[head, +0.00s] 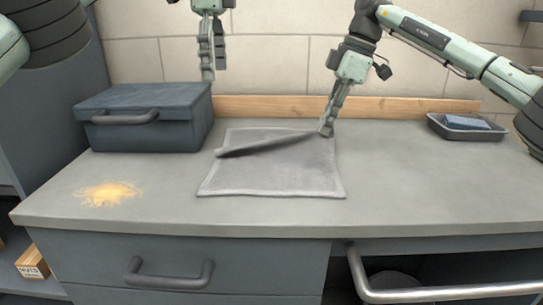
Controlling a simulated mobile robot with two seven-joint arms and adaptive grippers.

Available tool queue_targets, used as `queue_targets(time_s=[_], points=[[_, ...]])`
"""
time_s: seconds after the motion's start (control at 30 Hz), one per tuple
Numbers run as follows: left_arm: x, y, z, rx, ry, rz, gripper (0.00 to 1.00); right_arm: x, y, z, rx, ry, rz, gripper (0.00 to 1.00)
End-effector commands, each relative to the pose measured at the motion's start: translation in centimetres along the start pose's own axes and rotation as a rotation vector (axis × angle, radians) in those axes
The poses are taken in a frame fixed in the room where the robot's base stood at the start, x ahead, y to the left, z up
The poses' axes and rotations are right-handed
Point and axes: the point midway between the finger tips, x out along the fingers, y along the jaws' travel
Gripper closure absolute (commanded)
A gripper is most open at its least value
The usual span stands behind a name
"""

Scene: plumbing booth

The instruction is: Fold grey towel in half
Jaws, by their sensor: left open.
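The grey towel (270,178) lies on the grey worktop, mostly flat, with its near edge toward the drawers. A darker raised fold or flap of it runs slantwise from its left side up to my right gripper. My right gripper (327,129) points down at the towel's far right part, and its fingers look shut on the raised towel cloth. My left gripper (212,68) hangs open and empty above the back of the worktop, apart from the towel, behind its far left corner.
A dark toolbox (150,112) stands at the left back. Yellow shavings or dust (108,193) lie at the left front. A small tray (466,127) with a blue item is at the right back. The worktop (420,180) right of the towel is clear.

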Motion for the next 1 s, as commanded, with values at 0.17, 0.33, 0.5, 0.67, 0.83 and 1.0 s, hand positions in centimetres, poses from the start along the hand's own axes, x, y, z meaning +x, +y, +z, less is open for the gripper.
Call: queue_targets(time_s=[0.17,0.33,0.5,0.67,0.83,1.0], points=[[-0.4,0.05,0.0,-0.001,0.0,0.001,0.17,0.0,0.0,-0.01,0.0,0.0,0.0,1.0],[-0.4,0.04,0.01,0.0,-0.001,0.001,0.17,-0.01,0.0,-0.01,0.0,0.0,0.0,1.0],[-0.39,0.04,0.01,0.0,-0.001,0.001,0.17,-0.01,0.0,-0.01,0.0,0.0,0.0,0.77],[-0.38,0.04,0.01,0.0,-0.001,0.001,0.17,-0.01,0.0,-0.01,0.0,0.0,0.0,0.71],[-0.37,0.04,0.01,0.0,-0.001,0.001,0.17,0.0,0.0,-0.01,0.0,0.0,0.0,0.62],[-0.37,0.03,0.01,0.0,-0.001,0.001,0.17,0.0,0.0,-0.01,0.0,0.0,0.0,0.45]])
